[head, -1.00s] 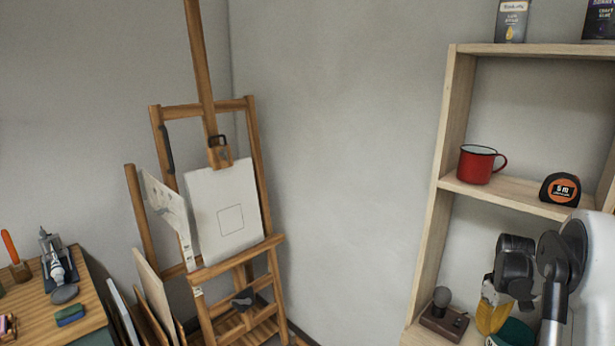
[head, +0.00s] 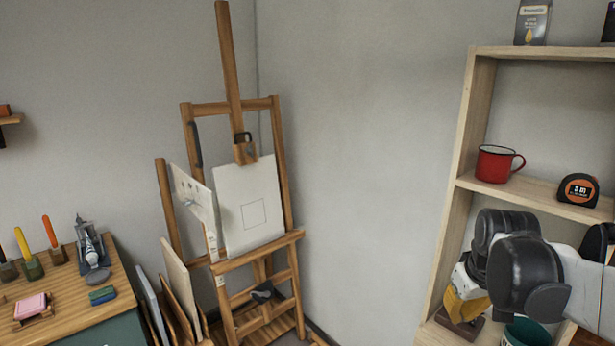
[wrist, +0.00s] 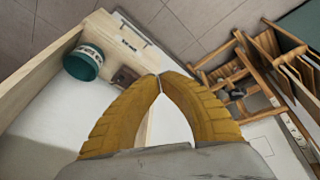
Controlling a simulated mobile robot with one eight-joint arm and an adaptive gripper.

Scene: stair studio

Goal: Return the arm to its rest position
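My gripper (wrist: 160,78) shows in the wrist view with its two yellow fingers bowed and their tips meeting. Nothing shows between them, so it is shut and empty. In the head view, the yellow gripper (head: 458,308) is partly hidden behind my dark wrist joints. It is at the lower right, in front of the lower part of the wooden shelf (head: 462,150). My arm is bent and reaches in from the right edge.
A teal container (head: 527,335) and a brown block (wrist: 125,78) stand on the low shelf board near my gripper. A red mug (head: 496,164) and tape measure (head: 578,190) sit above. An easel (head: 229,60) and desk (head: 75,295) stand left. Bare wall lies between easel and shelf.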

